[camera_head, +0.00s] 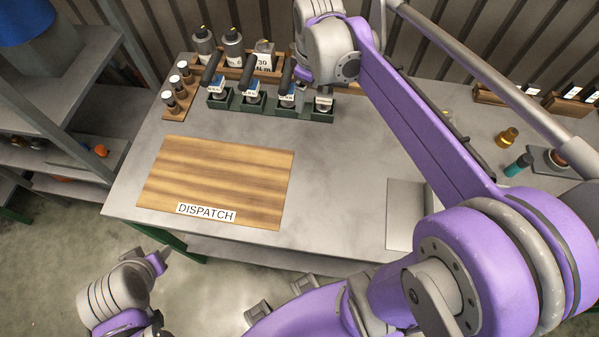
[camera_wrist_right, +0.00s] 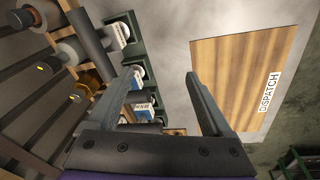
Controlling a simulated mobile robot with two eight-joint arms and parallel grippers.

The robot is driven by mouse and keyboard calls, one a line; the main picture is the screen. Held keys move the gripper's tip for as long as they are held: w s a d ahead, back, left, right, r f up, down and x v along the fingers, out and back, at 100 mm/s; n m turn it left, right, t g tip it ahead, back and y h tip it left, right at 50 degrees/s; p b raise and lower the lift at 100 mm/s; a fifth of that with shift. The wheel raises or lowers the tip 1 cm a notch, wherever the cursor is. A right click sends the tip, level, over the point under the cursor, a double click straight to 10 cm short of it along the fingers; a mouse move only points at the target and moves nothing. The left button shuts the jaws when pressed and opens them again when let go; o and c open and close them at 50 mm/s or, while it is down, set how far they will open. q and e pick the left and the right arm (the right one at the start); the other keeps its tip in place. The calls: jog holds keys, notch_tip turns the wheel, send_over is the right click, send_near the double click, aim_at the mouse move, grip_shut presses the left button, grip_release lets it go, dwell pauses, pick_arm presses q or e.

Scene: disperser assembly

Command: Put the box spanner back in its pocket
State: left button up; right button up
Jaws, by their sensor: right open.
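Several green pockets stand in a row at the back of the bench, with labelled tools that have thick black handles (camera_head: 248,72). I cannot tell which tool is the box spanner. The rightmost green pocket (camera_head: 322,116) is partly hidden behind my right gripper (camera_head: 316,88), so its contents are unclear. The right gripper is open over that end of the row; in the right wrist view its two fingers (camera_wrist_right: 167,88) are spread, with nothing clearly held. A black handle (camera_wrist_right: 90,35) shows left of the fingers. My left gripper (camera_head: 155,260) is low in front of the bench, its jaws unclear.
A wooden DISPATCH board (camera_head: 220,180) lies in front of the pockets. Bottles (camera_head: 233,45) stand in a wooden rack behind them, and a small wooden rack (camera_head: 178,90) stands to the left. A brass part (camera_head: 507,137) sits at the right. The bench middle is clear.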

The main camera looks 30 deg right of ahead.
jog(key=s+a+f+m+t, duration=0.1)
jog(key=s+a+f+m, duration=0.2)
jog(key=s, duration=0.4)
jog(key=s+a+f+m+t, duration=0.2)
jog(key=s+a+f+m, duration=0.1)
jog(key=s+a+f, duration=0.3)
jog(key=shift+s+a+f+y, duration=0.3)
jog(key=shift+s+a, duration=0.3)
jog(key=shift+a, duration=0.4)
jog(key=shift+s, duration=0.1)
